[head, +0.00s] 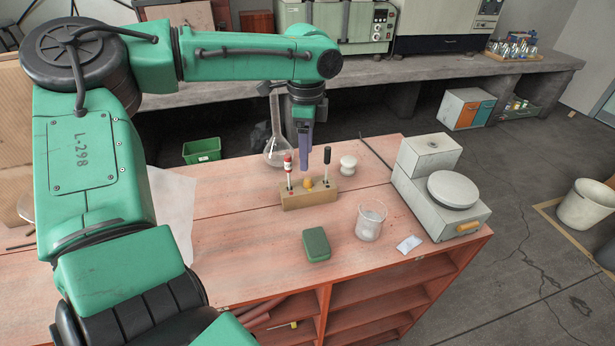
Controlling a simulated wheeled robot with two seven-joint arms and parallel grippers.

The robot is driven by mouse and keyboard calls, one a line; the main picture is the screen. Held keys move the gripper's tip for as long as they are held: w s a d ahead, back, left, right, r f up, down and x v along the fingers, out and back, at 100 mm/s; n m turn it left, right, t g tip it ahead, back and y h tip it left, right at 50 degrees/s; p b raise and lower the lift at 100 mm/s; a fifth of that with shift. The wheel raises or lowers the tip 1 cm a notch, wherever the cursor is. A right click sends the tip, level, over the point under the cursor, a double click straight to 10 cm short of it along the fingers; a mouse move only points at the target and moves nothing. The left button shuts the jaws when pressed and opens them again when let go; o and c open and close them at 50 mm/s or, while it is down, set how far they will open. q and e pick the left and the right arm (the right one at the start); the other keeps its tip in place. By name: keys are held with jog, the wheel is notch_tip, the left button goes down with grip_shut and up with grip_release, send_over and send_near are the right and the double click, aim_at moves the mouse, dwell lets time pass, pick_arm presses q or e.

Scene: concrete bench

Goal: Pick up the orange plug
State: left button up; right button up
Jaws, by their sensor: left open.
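The orange plug (308,184) is a small rounded orange-yellow piece in the middle of a wooden block (288,202) on the bench. In the block, a red-and-white topped stick (288,162) stands upright to its left. A black-handled stick (327,157) stands upright to its right. My left gripper (305,150) is open and points down, above and slightly behind the plug in the picture, apart from it. Its fingers overlap in this view, so the gap between them is hidden. My right gripper is not in view.
A glass flask (278,145) stands behind the block at left, a white knobbed piece (348,165) to its right. In front are a green box (316,244), a glass beaker (370,222) and a small packet (409,244). A white scale-like device (440,205) fills the right end.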

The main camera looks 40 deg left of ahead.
aim_at(308, 179)
pick_arm(q)
jog(key=f, duration=0.7)
jog(key=shift+w+f+p, duration=0.3)
jog(key=shift+w+p, duration=0.05)
jog(key=shift+p, duration=0.05)
jog(key=shift+f, duration=0.4)
grip_shut()
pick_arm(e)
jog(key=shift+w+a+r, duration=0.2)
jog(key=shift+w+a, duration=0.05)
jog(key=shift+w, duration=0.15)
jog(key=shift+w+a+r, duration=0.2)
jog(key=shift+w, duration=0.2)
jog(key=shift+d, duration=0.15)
